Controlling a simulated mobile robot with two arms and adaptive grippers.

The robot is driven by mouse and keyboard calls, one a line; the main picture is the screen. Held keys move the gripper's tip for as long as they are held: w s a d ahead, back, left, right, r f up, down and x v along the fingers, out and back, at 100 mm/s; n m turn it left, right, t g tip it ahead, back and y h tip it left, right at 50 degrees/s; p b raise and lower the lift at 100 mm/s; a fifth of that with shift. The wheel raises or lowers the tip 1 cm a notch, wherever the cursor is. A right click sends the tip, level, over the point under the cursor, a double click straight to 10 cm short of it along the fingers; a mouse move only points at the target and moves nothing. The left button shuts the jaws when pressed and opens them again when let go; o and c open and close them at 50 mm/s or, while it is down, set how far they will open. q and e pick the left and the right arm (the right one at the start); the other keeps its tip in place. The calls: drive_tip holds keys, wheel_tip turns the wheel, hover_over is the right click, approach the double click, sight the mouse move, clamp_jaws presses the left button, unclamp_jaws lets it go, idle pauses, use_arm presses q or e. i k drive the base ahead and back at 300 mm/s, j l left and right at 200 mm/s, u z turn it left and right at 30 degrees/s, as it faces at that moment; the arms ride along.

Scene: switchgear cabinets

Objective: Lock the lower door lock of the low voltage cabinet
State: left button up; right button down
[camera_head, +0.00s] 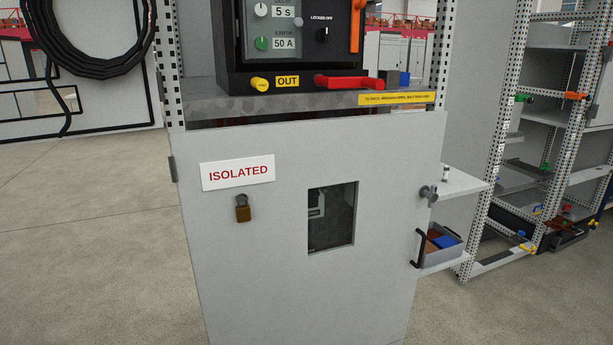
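The grey lower door (270,280) of the cabinet fills the middle of the view. I cannot tell whether this lock is turned or whether the door is fully shut. Neither of my grippers is in view.
Above the door is a shelf (215,104) with a black breaker unit (309,60) and red handle (348,83). A white side shelf (455,181) and a parts bin (447,242) stick out right of the door. An open rack (500,120) stands further right. Floor is clear at left.

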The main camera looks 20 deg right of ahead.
sight(432, 197)
drive_tip(key=z, duration=1.45)
drive_tip(key=u, duration=0.35)
drive_tip(key=i+l+u, duration=0.1)
drive_tip(key=u, duration=0.25)
drive_tip(key=l+u, duration=0.3)
drive_tip(key=i+l+u, duration=0.2)
drive_tip(key=l+u, duration=0.3)
drive_tip(key=l, duration=0.6)
drive_tip(key=l+u, duration=0.5)
drive_tip(key=l, duration=0.65)
